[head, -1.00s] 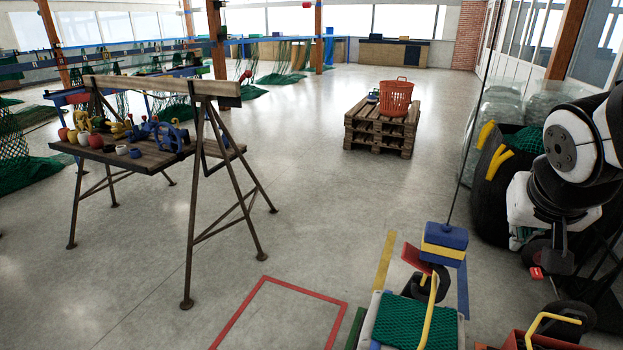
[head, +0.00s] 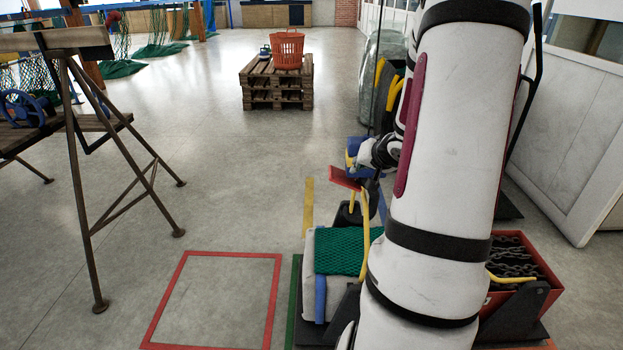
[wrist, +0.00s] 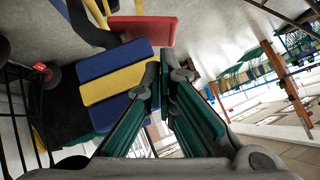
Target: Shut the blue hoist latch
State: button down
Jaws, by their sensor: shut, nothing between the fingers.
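The hoist block (head: 354,146), striped blue and yellow, hangs from a cable, partly hidden by my arm in the head view. It fills the left middle of the wrist view (wrist: 112,86). A tilted red plate (head: 345,178) sticks out from the block's lower side, and also shows at the top of the wrist view (wrist: 140,30). I cannot tell if it is the latch; no separate blue latch stands out. A dark hook part (wrist: 85,22) is by the plate. My gripper (wrist: 166,76) is shut and empty, its tips close beside the block's edge; contact is unclear.
Below the block is a pale load with green netting (head: 342,251) and yellow bars (head: 364,232). A red crate of chain (head: 512,262) stands right, partly behind my arm. A trestle (head: 75,150) is left, a pallet (head: 276,88) far back.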

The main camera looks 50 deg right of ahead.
jog(key=shift+w+a+f, duration=0.15)
jog(key=shift+w+f, duration=0.05)
jog(key=shift+f, duration=0.15)
jog(key=b, duration=0.5)
send_near(337, 177)
jog(key=x, duration=0.4)
jog(key=shift+w+d+f, duration=0.25)
jog(key=shift+w+d, duration=0.15)
jog(key=shift+w, duration=0.05)
jog(key=shift+w+f, duration=0.1)
jog(key=shift+a+f, duration=0.1)
jog(key=shift+a, duration=0.05)
